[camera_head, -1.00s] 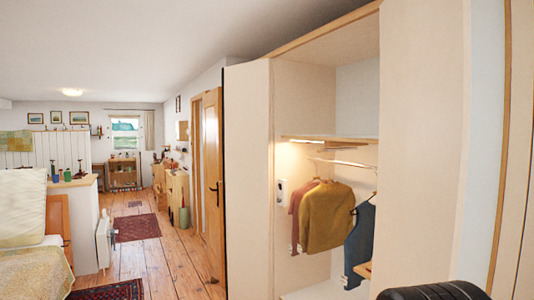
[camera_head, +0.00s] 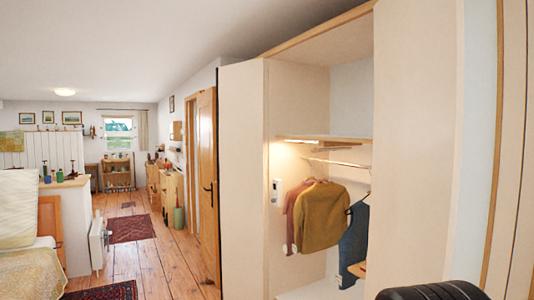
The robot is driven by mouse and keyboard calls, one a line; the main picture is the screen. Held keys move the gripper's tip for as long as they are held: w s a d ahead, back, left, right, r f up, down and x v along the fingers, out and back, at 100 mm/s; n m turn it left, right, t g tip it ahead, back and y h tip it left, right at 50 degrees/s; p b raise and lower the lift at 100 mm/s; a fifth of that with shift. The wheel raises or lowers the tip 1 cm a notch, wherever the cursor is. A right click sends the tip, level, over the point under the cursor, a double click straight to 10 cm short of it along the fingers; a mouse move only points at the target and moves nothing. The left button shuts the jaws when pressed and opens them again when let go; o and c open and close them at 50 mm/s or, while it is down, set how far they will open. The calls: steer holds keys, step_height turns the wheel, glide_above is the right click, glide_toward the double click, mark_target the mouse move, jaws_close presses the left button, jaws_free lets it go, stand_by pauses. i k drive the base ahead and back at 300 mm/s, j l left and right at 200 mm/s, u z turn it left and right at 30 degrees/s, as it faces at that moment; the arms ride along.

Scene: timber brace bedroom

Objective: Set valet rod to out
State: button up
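The open wardrobe (camera_head: 242,180) stands at right of centre. Inside it, under a lit shelf (camera_head: 325,138), a pale rod (camera_head: 335,162) runs across near the top of the hanging space. I cannot tell whether this is the valet rod or how far out it sits. A mustard garment (camera_head: 322,216), a reddish garment (camera_head: 299,215) and a dark blue garment (camera_head: 354,245) hang below it. My gripper is not in view.
A white device (camera_head: 276,192) is on the wardrobe's inner left wall. A wooden door (camera_head: 207,188) stands left of the wardrobe. The plank floor (camera_head: 165,258) is open, with rugs (camera_head: 130,228) on it. A bed (camera_head: 28,270) is at far left.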

mark_target(314, 150)
steer(key=i+z, duration=0.1)
steer(key=z, duration=0.3)
steer(key=i+j+z, duration=0.15)
steer(key=z, duration=0.25)
steer(key=i+j+z, duration=0.1)
steer(key=z, duration=0.3)
steer(key=i+j+z, duration=0.4)
steer(key=j, duration=0.25)
steer(key=j+z, duration=0.2)
steer(key=i+j, duration=0.1)
steer(key=j, duration=0.35)
steer(key=i+j+z, duration=0.1)
steer(key=j, duration=0.35)
steer(key=i+j+z, duration=0.1)
steer(key=j, duration=0.4)
steer(key=i+j, duration=0.15)
steer(key=j, duration=0.3)
steer(key=i+j+z, duration=0.1)
steer(key=j, duration=0.4)
